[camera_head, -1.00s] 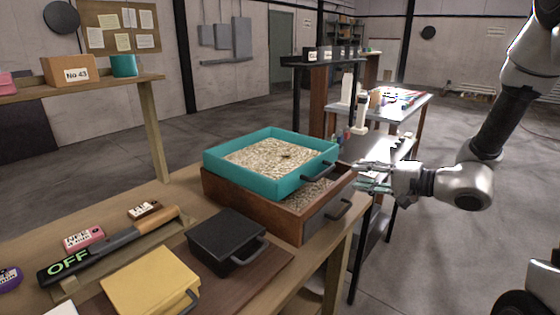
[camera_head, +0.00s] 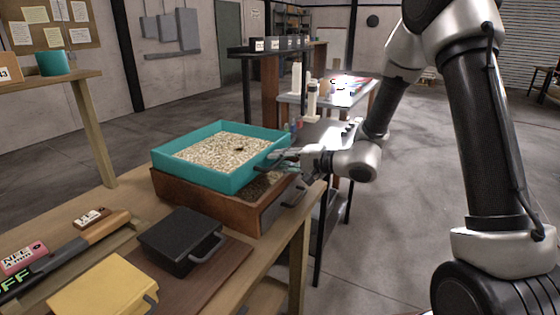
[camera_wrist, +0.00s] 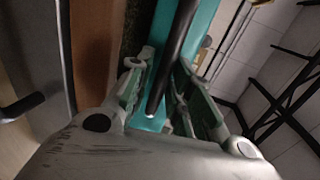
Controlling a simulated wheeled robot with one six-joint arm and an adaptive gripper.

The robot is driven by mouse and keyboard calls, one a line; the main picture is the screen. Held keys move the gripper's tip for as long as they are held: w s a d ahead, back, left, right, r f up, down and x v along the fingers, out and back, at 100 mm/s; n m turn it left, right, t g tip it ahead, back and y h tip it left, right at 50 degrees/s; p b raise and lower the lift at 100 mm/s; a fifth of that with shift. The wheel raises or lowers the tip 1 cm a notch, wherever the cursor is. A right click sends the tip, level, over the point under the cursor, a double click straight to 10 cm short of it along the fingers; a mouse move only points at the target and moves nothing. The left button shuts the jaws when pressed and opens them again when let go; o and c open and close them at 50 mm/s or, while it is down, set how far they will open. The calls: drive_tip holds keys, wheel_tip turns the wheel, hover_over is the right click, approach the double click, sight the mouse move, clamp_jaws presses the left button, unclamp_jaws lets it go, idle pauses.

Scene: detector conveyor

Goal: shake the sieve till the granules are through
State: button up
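The teal sieve (camera_head: 208,181) sits on top of a brown wooden box (camera_head: 228,211), slightly offset from it. Pale granules (camera_head: 222,149) with a small dark spot cover the sieve's floor. More granules show in the box through the gap at the right. My gripper (camera_head: 283,161) is at the sieve's right side, by its dark handle. In the wrist view the black handle (camera_wrist: 172,55) lies between my gripper's fingers (camera_wrist: 163,98), beside the teal wall (camera_wrist: 203,30). The fingers are apart, with a gap visible beside the handle.
A black lidded box (camera_head: 180,240) with a handle and a yellow box (camera_head: 100,285) stand in front on the wooden bench. A dark lever (camera_head: 70,250) lies at the left with labelled blocks. A black-framed table stands behind my gripper.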

clamp_jaws()
drive_tip(key=shift+f+v, duration=0.2)
drive_tip(key=shift+v, duration=0.7)
drive_tip(key=shift+f+v, duration=0.2)
drive_tip(key=shift+v, duration=0.75)
drive_tip(key=shift+f+v, duration=0.2)
drive_tip(key=shift+v, duration=0.7)
unclamp_jaws()
drive_tip(key=shift+s+d, duration=0.1)
drive_tip(key=v, duration=1.2)
drive_tip(key=shift+o, duration=0.2)
drive_tip(key=shift+f, duration=0.1)
